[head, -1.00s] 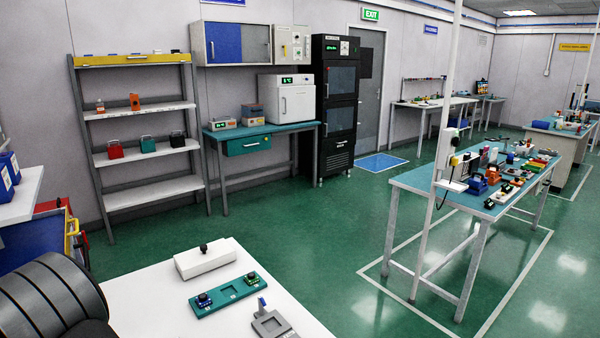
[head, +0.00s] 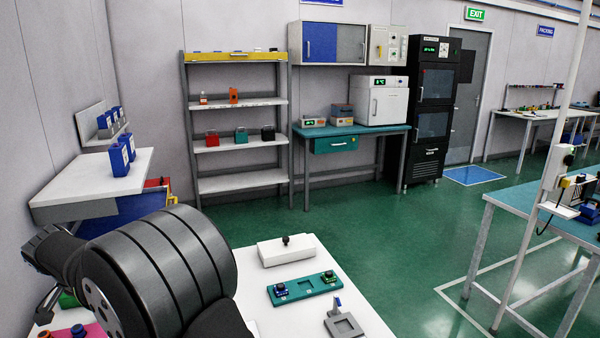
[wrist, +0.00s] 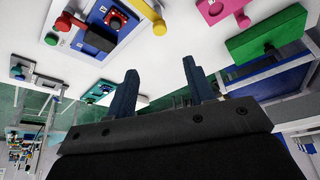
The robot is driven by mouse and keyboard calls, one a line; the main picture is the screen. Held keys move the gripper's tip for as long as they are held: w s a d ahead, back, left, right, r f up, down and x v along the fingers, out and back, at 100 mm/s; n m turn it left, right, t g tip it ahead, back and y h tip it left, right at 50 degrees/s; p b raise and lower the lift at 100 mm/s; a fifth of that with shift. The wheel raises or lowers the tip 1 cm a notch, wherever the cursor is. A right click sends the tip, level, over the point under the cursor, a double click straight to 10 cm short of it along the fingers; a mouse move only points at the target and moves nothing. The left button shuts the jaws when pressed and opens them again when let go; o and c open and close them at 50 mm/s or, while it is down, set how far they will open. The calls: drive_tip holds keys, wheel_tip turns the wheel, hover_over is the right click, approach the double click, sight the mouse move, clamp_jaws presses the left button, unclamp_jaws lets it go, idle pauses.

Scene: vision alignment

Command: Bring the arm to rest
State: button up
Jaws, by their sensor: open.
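My gripper (wrist: 158,92) shows in the wrist view with its two dark fingers spread apart and nothing between them. In the head view my arm fills the lower left, and part of my gripper (head: 45,290) shows at the left edge, above the white table (head: 345,285). In the wrist view the table lies above the fingers, with a blue plate bearing a red and black part (wrist: 112,22), a green block (wrist: 268,40) and a pink piece (wrist: 222,10). The fingers touch none of them.
On the table in the head view are a white block with a black knob (head: 287,252), a teal plate (head: 304,288) and a grey fixture (head: 343,325). A side shelf (head: 85,185) with blue boxes stands at the left. The green floor (head: 400,240) beyond is open.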

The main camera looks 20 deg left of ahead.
drive_tip(key=x, duration=1.6)
drive_tip(key=shift+f, duration=0.35)
drive_tip(key=shift+d+r+n+y, duration=0.15)
drive_tip(key=shift+r+n+y, duration=0.15)
drive_tip(key=shift+n, duration=0.5)
drive_tip(key=n+g+y, duration=0.1)
drive_tip(key=n, duration=0.2)
drive_tip(key=shift+w+n, duration=0.15)
drive_tip(key=shift+n, duration=0.15)
drive_tip(key=shift+w+d+f+n+g+y, duration=0.1)
drive_tip(key=shift+n+g+y, duration=0.4)
drive_tip(key=shift+n, duration=1.2)
drive_tip(key=shift+w+d+n+g+y, duration=0.15)
drive_tip(key=shift+n+g, duration=0.55)
drive_tip(key=shift+n, duration=1)
drive_tip(key=shift+s+r, duration=0.1)
drive_tip(key=shift+r, duration=0.2)
drive_tip(key=shift+v, duration=1.85)
drive_tip(key=shift+f, duration=0.15)
